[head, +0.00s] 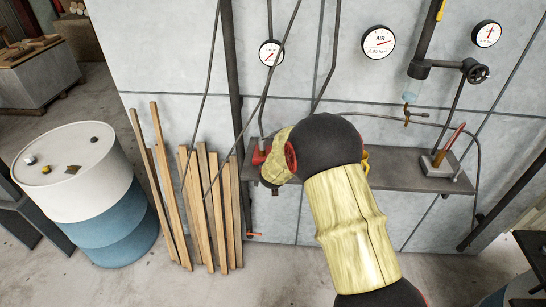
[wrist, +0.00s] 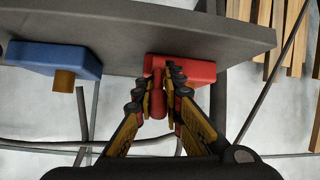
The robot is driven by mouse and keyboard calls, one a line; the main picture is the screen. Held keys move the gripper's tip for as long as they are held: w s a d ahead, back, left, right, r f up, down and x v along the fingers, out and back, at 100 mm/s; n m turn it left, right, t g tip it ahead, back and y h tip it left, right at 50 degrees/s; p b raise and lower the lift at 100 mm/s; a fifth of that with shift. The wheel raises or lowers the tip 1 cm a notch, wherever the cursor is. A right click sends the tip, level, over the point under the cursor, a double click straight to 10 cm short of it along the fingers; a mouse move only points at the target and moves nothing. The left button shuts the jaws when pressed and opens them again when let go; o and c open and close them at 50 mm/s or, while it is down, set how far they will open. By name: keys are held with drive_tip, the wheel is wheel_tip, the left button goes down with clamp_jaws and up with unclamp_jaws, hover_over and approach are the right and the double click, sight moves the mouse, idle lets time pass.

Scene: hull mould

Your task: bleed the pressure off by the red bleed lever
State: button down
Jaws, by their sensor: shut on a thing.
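The red bleed lever (wrist: 158,84) is a short red handle hanging from a red block (wrist: 198,70) at the edge of a grey shelf (wrist: 150,30) in the wrist view. My gripper (wrist: 165,90) has its two yellow-and-black fingers on either side of the lever, closed on it. The fingers cover part of the lever, so its full angle is hard to tell. In the head view a red part (head: 260,153) shows at the shelf's left end, beside my arm. My arm hides the gripper and the lever there.
A blue block (wrist: 50,58) with a brass stub sits beside the red one. Three round gauges, one marked AIR (head: 378,42), hang on the wall. A box with a reddish lever (head: 440,163) stands at the shelf's right. Planks (head: 210,210) and a barrel (head: 75,190) stand left.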

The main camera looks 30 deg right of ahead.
drive_tip(key=shift+d+p, duration=0.15)
drive_tip(key=shift+p, duration=0.6)
drive_tip(key=c, duration=2.1)
unclamp_jaws()
drive_tip(key=shift+d, duration=0.1)
drive_tip(key=shift+o, duration=1.3)
drive_tip(key=v, duration=1.2)
drive_tip(key=shift+r, duration=0.2)
drive_tip(key=shift+w, duration=0.2)
